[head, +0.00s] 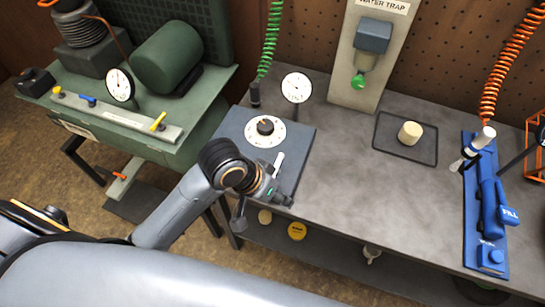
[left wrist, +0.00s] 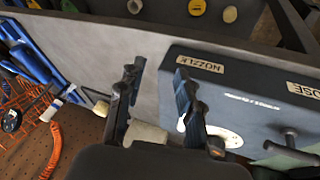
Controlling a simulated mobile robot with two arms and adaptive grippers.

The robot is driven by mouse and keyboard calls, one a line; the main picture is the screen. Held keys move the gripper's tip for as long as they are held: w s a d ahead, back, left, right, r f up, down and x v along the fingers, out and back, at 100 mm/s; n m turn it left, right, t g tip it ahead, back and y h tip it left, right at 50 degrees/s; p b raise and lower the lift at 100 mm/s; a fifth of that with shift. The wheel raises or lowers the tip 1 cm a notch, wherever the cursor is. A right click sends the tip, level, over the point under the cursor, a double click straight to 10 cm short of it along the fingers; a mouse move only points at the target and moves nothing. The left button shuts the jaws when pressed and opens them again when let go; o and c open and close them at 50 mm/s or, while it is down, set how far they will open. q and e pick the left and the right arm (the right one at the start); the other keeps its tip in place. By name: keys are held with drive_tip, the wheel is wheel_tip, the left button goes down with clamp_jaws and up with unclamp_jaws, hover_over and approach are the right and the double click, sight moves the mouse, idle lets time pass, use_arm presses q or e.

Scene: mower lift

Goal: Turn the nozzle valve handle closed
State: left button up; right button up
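The dark valve panel (head: 228,128) stands at the left end of the grey bench. A pale handle (head: 278,162) shows on it beside my left gripper (head: 272,194). In the left wrist view, the panel (left wrist: 245,105) carries a NOZZLE label (left wrist: 200,63) and part of a HOSE label (left wrist: 303,90). There my left gripper (left wrist: 158,70) has its fingers spread apart over the panel's edge. A small white piece (left wrist: 181,124), perhaps the handle, shows beside the right-hand finger, which hides the rest. I cannot tell whether they touch. My right gripper is not in view.
A dial with a black knob (head: 265,127) and a round gauge (head: 296,88) are close to the arm. A green coiled hose (head: 270,40) hangs behind. A tray (head: 385,146) with a pale cylinder (head: 410,133) stands right, with clear bench between.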

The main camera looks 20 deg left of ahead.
sight(276, 163)
use_arm(q)
drive_tip(key=shift+g, duration=0.8)
drive_tip(key=w+r, duration=0.4)
drive_tip(key=shift+w+d+r, duration=0.35)
drive_tip(key=shift+w+d, duration=0.05)
drive_tip(key=w+a+r+n+g+y, duration=0.2)
drive_tip(key=w+a+r+n, duration=0.15)
drive_tip(key=a+r, duration=0.45)
drive_tip(key=shift+m, duration=0.25)
drive_tip(key=d+f, duration=0.1)
drive_tip(key=f, duration=0.3)
drive_tip(key=d+f+p, duration=0.1)
drive_tip(key=f, duration=0.3)
drive_tip(key=d+f, duration=0.1)
drive_tip(key=f, duration=0.3)
drive_tip(key=shift+w+d+f, duration=0.2)
drive_tip(key=shift+w+d, duration=0.1)
drive_tip(key=shift+d, duration=0.1)
clamp_jaws()
